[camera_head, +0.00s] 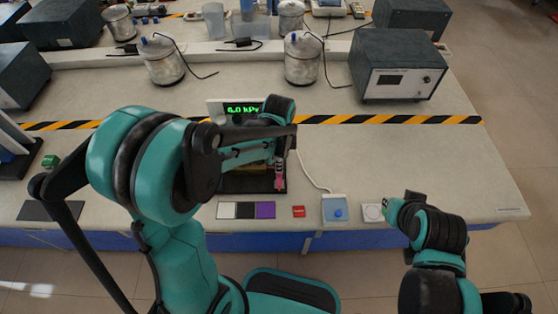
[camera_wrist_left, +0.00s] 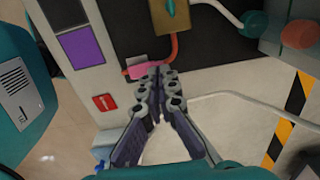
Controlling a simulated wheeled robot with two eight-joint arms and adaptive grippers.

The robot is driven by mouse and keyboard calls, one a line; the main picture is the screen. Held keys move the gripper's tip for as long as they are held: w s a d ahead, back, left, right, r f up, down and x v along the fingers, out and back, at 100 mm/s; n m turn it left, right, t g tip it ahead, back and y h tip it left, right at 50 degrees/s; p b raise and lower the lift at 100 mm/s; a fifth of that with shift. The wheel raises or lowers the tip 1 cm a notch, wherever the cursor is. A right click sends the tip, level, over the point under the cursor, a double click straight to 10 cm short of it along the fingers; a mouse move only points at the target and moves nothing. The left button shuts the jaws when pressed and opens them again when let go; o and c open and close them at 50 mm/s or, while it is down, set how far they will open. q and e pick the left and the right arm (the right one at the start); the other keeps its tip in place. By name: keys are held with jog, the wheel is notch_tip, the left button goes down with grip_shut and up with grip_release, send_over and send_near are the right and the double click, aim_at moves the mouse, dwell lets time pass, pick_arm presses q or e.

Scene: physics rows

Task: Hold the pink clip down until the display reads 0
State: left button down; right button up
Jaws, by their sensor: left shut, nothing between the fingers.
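The pink clip (camera_head: 280,184) sits on a red tube at the right end of a dark tray (camera_head: 235,184). In the left wrist view the pink clip (camera_wrist_left: 138,73) lies right at my left fingertips, partly hidden by them. My left gripper (camera_wrist_left: 158,75) is shut with nothing between its fingers. I cannot tell whether it presses on the clip. The green display (camera_head: 242,109) behind my left arm seems to read 6.0 kPa, but its first digit is blurred. My right gripper (camera_head: 412,196) is at the bench's front edge, too unclear to judge.
A red block (camera_head: 298,211), a blue-knobbed box (camera_head: 336,208) and a white round dial (camera_head: 373,212) lie along the front edge. A white cable runs to the blue-knobbed box. Metal pots and a grey instrument (camera_head: 398,65) stand behind the striped tape. The bench's right side is clear.

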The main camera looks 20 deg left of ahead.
pick_arm(q)
jog(key=shift+f, duration=0.4)
jog(key=shift+w+f+b, duration=0.15)
jog(key=shift+f+b, duration=0.3)
jog(key=shift+f, duration=0.05)
dwell(5.0)
jog(key=shift+s+d+r+p, duration=0.15)
jog(key=shift+s+r+p, duration=0.2)
jog(key=shift+s, duration=0.35)
